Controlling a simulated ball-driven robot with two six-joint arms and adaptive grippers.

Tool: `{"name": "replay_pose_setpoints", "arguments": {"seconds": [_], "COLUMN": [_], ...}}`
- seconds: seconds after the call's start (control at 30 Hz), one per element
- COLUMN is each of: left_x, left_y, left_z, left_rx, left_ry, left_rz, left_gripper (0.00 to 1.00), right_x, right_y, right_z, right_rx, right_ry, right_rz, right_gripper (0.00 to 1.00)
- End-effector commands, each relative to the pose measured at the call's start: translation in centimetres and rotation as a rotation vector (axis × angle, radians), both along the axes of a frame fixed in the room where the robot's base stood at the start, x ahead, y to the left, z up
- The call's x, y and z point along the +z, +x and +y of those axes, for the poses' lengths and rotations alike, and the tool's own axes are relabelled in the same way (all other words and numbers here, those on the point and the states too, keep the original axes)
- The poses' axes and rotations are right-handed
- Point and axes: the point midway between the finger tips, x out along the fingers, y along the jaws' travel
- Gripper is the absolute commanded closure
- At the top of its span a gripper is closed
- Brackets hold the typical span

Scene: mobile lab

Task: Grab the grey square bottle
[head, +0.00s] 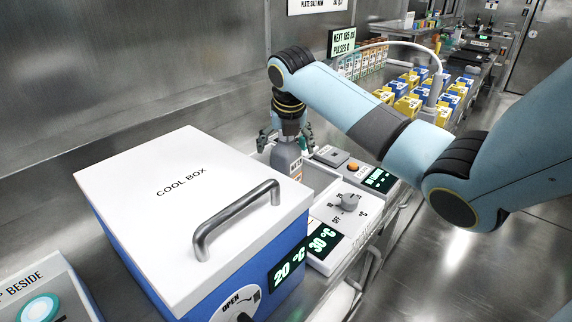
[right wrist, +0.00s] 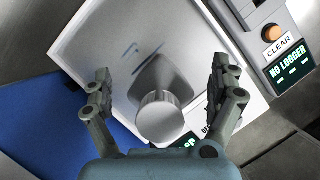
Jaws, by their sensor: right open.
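The grey square bottle (head: 287,158) stands upright behind the cool box, in a shallow white-walled bay (head: 318,172). In the right wrist view the bottle (right wrist: 157,77) shows from above, with its ridged round cap toward the camera. My right gripper (head: 286,137) points down over the bottle. Its fingers are open, one on each side of the bottle, with a gap on both sides in the right wrist view (right wrist: 160,72). The gripper hides the bottle's top in the head view. My left gripper is not in view.
The blue and white cool box (head: 150,205), with a raised metal handle (head: 238,222), fills the near left. A white dial unit reading 30 °C (head: 325,241) and a unit with an orange button (head: 353,167) stand beside the bay. Yellow and blue boxes (head: 408,104) stand behind.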

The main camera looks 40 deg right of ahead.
Motion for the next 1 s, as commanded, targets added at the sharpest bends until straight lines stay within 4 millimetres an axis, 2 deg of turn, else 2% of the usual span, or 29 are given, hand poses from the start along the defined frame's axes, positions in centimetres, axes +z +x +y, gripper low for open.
{"name": "replay_pose_setpoints", "arguments": {"seconds": [0.13, 0.17, 0.73, 0.77, 1.0], "left_x": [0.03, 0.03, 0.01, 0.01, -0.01], "left_y": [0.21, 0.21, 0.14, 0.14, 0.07], "left_z": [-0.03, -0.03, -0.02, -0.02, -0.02], "left_rx": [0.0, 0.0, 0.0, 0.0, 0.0], "left_ry": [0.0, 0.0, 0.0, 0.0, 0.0], "left_rz": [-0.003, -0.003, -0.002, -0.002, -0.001], "left_gripper": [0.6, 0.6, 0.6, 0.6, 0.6], "right_x": [0.04, 0.04, 0.03, 0.02, 0.1], "right_y": [0.02, 0.02, -0.02, -0.02, -0.01], "right_z": [0.01, 0.01, 0.04, 0.04, 0.03], "right_rx": [0.0, 0.0, 0.0, 0.0, 0.0], "right_ry": [0.0, 0.0, 0.001, 0.001, 0.001], "right_rz": [0.0, 0.0, 0.001, 0.001, 0.0], "right_gripper": [0.07, 0.1, 0.85, 0.87, 0.88]}}
